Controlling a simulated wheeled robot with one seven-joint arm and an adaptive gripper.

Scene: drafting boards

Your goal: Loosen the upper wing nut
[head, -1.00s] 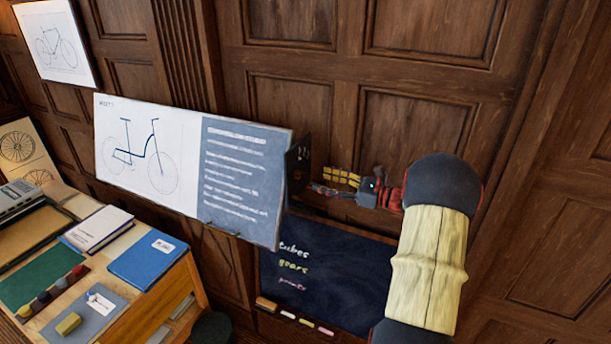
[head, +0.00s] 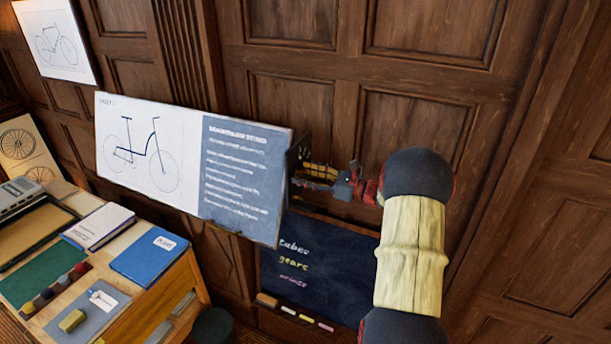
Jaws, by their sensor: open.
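The drafting board (head: 243,178) with the bicycle drawing hangs on the panelled wall. A dark bracket (head: 297,155) stands at its right edge. I cannot make out the upper wing nut; the spot by the bracket is small and partly covered by my gripper. My gripper (head: 305,180) reaches left toward the bracket at the board's right edge, its fingers open. Whether the fingertips touch anything there cannot be told.
A chalkboard (head: 325,265) with written words hangs below, with chalk on its ledge. Yellow pieces (head: 328,176) sit behind my gripper. A desk (head: 160,300) with books stands at the lower left. The wall at right is clear.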

